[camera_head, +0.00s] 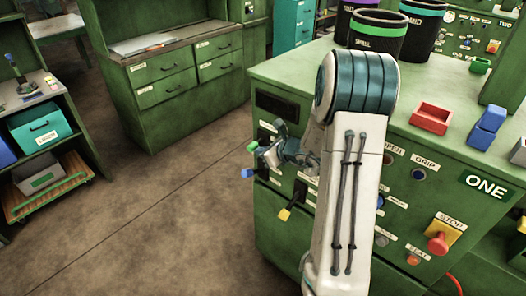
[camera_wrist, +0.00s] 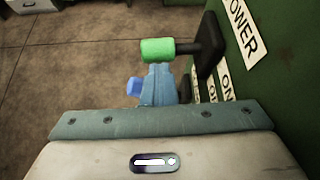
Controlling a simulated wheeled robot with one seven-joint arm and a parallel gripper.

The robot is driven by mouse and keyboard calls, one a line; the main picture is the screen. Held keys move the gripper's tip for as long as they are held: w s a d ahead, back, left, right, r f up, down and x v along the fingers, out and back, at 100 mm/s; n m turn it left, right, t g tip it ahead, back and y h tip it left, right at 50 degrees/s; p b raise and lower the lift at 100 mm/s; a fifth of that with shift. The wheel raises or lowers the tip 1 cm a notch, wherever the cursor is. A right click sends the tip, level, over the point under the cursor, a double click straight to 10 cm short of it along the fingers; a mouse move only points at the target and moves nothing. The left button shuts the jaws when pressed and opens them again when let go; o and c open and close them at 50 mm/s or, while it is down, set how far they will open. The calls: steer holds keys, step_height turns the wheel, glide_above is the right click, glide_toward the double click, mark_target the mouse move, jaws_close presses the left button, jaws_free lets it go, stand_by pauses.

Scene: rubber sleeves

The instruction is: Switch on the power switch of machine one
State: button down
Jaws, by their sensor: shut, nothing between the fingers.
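Machine one is the green cabinet (camera_head: 283,80) with the ONE sign (camera_head: 486,187). A lever with a green knob (camera_wrist: 158,50) sticks out from its side panel beside the POWER label (camera_wrist: 243,30). The green knob also shows in the head view (camera_head: 253,146). My gripper (camera_wrist: 160,72) is shut and empty, its fingertips right at the green knob and partly covered by it; I cannot tell whether they touch. In the head view my gripper (camera_head: 283,148) is at the panel's left part, partly hidden by my arm.
A blue knob (camera_head: 247,173) and a yellow-tipped lever (camera_head: 284,214) are close by on the same panel. A red stop button (camera_head: 437,243) is further right. Bins, including the green-rimmed one (camera_head: 376,35), stand on top. The floor at left is clear.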

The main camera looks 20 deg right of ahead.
steer(key=shift+w+a+r, duration=0.1)
steer(key=shift+a+r, duration=0.05)
steer(key=shift+r, duration=0.15)
steer(key=shift+r+p, duration=0.45)
steer(key=shift+r, duration=0.2)
steer(key=shift+s+d+r+b, duration=0.2)
steer(key=shift+s+d+b, duration=0.1)
steer(key=shift+s, duration=0.15)
steer(key=s+d+b, duration=0.1)
steer(key=s+d, duration=0.4)
steer(key=s, duration=0.6)
steer(key=shift+d+b, duration=0.2)
steer(key=shift+b, duration=0.1)
